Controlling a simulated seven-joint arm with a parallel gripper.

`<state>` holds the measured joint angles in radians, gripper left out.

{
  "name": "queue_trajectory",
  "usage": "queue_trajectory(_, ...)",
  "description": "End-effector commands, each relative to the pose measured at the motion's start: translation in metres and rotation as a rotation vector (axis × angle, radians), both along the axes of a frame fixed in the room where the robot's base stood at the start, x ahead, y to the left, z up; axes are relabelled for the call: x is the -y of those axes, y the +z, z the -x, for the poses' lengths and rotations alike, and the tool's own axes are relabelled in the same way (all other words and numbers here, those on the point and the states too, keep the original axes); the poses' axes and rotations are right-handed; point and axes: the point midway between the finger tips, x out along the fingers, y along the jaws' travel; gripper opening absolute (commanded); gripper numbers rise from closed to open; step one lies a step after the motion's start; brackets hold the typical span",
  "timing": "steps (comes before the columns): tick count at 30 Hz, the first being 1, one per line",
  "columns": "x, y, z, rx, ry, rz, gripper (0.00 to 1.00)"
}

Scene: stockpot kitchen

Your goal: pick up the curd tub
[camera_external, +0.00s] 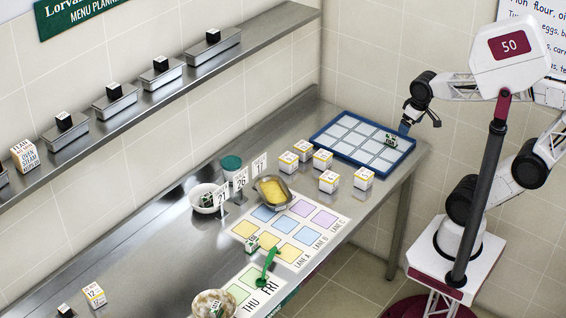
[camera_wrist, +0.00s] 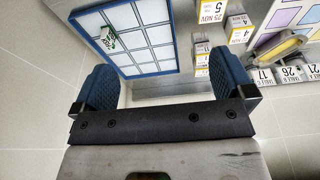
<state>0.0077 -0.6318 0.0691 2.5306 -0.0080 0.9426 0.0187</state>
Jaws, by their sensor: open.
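No label reading "curd" is legible. A white tub with a dark green lid (camera_external: 231,164) stands behind the number cards, beside a white bowl. A metal pan of yellow contents (camera_external: 272,191) sits in front of the cards; part of it also shows at the right of the wrist view (camera_wrist: 283,46). I cannot tell from labels which one is the curd tub. My gripper (camera_external: 421,124) is open and empty near the right end of the counter, by the blue-rimmed tray, well away from both. Its blue pads stand wide apart in the wrist view (camera_wrist: 165,80).
The blue-rimmed gridded tray (camera_external: 325,141) holds a small green-and-white block (camera_external: 391,139). Several dated white boxes (camera_external: 329,181) stand between tray and pan. A white bowl (camera_external: 206,198), number cards (camera_external: 241,178), a coloured lane mat (camera_external: 239,231) and a green spoon (camera_external: 267,262) lie leftward. A shelf (camera_external: 140,92) runs above.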

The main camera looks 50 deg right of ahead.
Motion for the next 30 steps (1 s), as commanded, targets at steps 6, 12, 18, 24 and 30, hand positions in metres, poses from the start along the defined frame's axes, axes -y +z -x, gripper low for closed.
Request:
queue_trajectory(6,-0.007,0.002,-0.014,-0.019,-0.032,-0.041,1.00)
queue_trajectory(12,-0.024,0.006,-0.045,-0.064,-0.102,-0.129,1.00)
queue_trajectory(18,-0.046,0.009,-0.086,-0.127,-0.199,-0.243,1.00)
queue_trajectory(24,-0.070,0.009,-0.130,-0.196,-0.301,-0.353,1.00)
queue_trajectory(30,-0.096,0.005,-0.174,-0.274,-0.404,-0.458,1.00)
